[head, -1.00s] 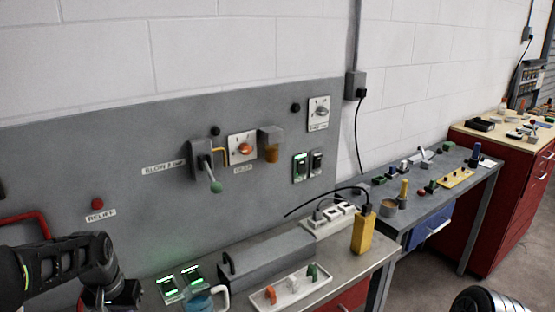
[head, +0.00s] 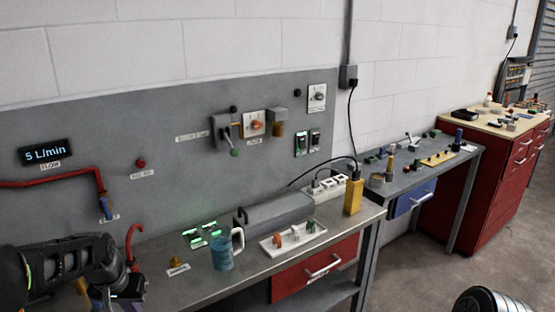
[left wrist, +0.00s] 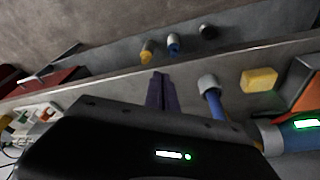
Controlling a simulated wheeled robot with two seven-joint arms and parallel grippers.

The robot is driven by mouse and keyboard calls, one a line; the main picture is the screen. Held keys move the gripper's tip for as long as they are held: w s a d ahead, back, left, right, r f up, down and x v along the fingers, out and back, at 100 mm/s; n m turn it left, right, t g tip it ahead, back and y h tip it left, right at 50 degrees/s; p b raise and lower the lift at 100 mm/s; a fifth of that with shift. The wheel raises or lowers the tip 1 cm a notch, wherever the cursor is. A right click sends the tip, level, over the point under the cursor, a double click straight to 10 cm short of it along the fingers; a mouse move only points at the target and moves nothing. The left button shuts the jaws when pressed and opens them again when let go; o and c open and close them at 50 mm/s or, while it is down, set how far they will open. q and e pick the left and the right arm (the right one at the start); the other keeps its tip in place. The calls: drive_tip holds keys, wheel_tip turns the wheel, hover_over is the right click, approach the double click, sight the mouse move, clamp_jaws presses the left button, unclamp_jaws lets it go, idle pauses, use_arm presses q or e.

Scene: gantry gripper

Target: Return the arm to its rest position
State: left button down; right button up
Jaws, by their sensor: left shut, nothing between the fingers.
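My left arm comes in at the lower left of the head view. Its gripper (head: 128,288) is at the bottom, partly cut off by the frame edge. In the left wrist view my left gripper (left wrist: 158,80) shows two dark fingers together with nothing between them. It is over the bench area, apart from the objects around it. My right gripper is not in view; a dark rounded part, perhaps of my own body, shows at the bottom right of the head view.
A blue mug (head: 222,254) stands on the grey bench right of my left gripper. A wall panel (head: 75,120) carries a red pipe (head: 50,184) and switches.

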use_arm(q)
drive_tip(key=w+d+f+t+h, duration=0.1)
drive_tip(key=w+d+f+t, duration=0.15)
drive_tip(key=d+f, duration=0.9)
drive_tip(key=s+d+f+h, duration=0.1)
drive_tip(key=s+d+f, duration=0.4)
drive_tip(key=d+f, duration=0.25)
drive_tip(key=s+d+f+g, duration=0.1)
drive_tip(key=s+d+f, duration=0.2)
drive_tip(key=s, duration=0.4)
drive_tip(key=s+d+f+g+h, duration=0.1)
drive_tip(key=s+d+f+g, duration=0.1)
drive_tip(key=s+d+f, duration=0.2)
drive_tip(key=s+d+f+g+h+b, duration=0.1)
drive_tip(key=s+f, duration=0.4)
drive_tip(key=s, duration=0.5)
drive_tip(key=shift+s+d+f+g, duration=0.15)
drive_tip(key=shift+d+f+g, duration=0.3)
drive_tip(key=shift+d, duration=0.8)
drive_tip(key=shift+r, duration=0.15)
